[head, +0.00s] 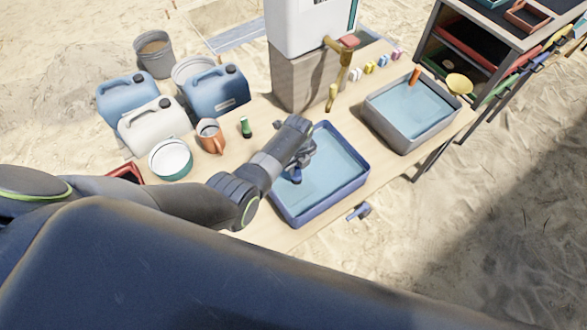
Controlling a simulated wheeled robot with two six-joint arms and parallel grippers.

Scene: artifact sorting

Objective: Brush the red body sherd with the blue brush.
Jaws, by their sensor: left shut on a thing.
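My left gripper (298,168) is over the left part of a blue basin (276,203) of water. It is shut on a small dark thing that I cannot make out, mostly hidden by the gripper. A small blue tool (359,211), possibly the blue brush, lies at the table's front edge, just right of the basin and apart from my gripper. I cannot pick out the red body sherd for certain; a small reddish piece (348,41) shows beside the white box at the back. My right gripper is not in view.
A grey basin (381,119) of water stands to the right. Jugs (220,91), an orange-brown pitcher (211,136), a round tub (171,160) and a green bottle (246,127) stand left. A white box (305,25) on a wooden block stands behind. A shelf rack (485,25) is far right.

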